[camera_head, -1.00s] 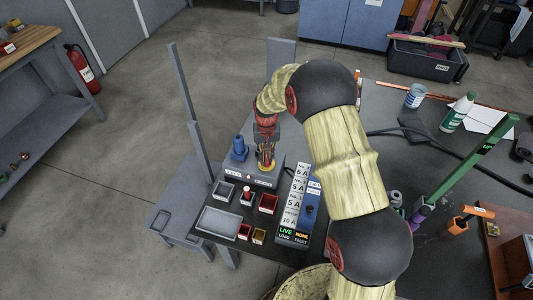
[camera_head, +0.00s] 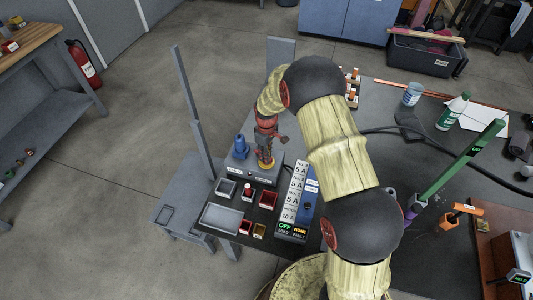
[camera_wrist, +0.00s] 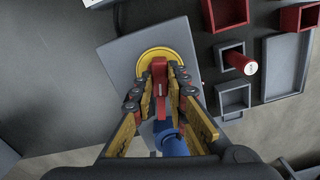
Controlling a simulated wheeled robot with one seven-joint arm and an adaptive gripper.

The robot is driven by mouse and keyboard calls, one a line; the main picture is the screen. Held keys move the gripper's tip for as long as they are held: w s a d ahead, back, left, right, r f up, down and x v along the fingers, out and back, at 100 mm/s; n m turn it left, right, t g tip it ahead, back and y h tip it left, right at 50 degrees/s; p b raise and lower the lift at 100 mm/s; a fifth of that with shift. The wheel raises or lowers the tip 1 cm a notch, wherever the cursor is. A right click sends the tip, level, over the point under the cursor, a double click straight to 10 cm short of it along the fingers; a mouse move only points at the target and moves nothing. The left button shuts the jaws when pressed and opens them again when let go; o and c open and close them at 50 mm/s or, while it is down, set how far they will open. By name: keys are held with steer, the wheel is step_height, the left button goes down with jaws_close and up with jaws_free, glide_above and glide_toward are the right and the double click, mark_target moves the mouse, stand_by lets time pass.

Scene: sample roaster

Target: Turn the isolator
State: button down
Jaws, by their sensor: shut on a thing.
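The isolator is a grey box (camera_head: 244,172) with a yellow disc (camera_wrist: 178,52) and a red handle (camera_wrist: 160,76). My gripper (camera_wrist: 161,88) is shut on the red handle, with one finger on each side of it. In the head view my gripper (camera_head: 265,150) comes down on the isolator from above and hides most of the handle. The yellow disc's edge shows beneath it. The panel (camera_head: 297,200) to the right of the isolator shows a green OFF and an amber NONE.
A blue part (camera_head: 240,148) stands on the box beside my gripper. Small grey and red bins (camera_head: 268,200) and a grey tray (camera_head: 220,218) lie in front. A grey post (camera_head: 187,95) rises at the left. My arm covers the table's middle.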

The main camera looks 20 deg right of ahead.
steer(key=shift+n+p, duration=0.35)
steer(key=shift+n, duration=0.95)
steer(key=c, duration=1.8)
jaws_free()
steer(key=shift+o, duration=0.2)
step_height(320, 180, up, 12)
